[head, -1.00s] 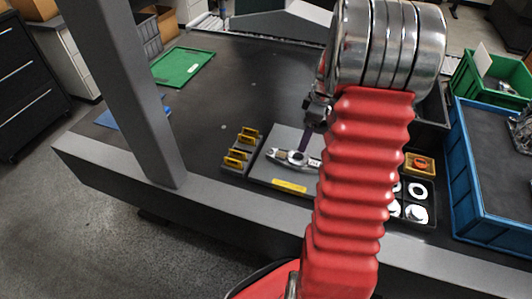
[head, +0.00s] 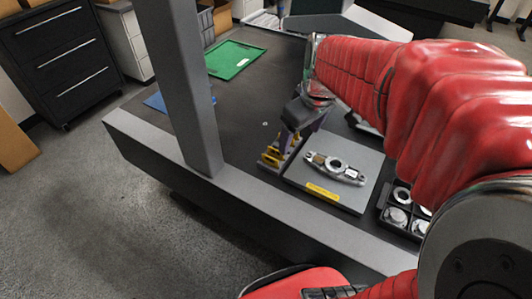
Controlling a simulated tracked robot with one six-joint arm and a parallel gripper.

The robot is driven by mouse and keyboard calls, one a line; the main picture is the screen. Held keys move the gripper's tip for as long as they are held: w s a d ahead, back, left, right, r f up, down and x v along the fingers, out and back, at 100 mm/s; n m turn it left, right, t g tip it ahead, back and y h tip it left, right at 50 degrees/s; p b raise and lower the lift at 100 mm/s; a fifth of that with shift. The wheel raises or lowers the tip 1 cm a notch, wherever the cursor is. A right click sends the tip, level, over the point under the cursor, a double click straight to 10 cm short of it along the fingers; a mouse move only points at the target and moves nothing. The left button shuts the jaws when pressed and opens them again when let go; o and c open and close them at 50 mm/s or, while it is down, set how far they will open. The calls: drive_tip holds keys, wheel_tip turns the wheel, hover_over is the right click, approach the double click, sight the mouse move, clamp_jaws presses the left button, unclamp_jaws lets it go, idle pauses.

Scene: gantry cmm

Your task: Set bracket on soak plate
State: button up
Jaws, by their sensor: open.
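The bracket (head: 335,169) is a silvery metal part with a ring in its middle and a lug at each end. It appears to lie flat on a grey plate with a yellow label (head: 360,194), which I take to be the soak plate. My gripper (head: 287,141) is open, with dark purple fingers, left of and behind the bracket and apart from it. Its fingers are in front of or over the far end of the grey block with yellow pieces (head: 270,160). Whether they touch that block is hard to tell.
A black tray (head: 380,215) with white and metal round parts stands right of the plate, partly behind my arm. A grey gantry post (head: 183,90) rises at the left. A green tray (head: 232,58) and a blue sheet (head: 155,102) lie farther back. The table's middle left is clear.

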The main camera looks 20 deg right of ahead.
drive_tip(key=s+a+r+m+t, duration=0.2)
drive_tip(key=s+a+r+m, duration=0.1)
drive_tip(key=s+a, duration=0.8)
drive_tip(key=shift+a+m, duration=0.2)
drive_tip(key=shift+m, duration=0.1)
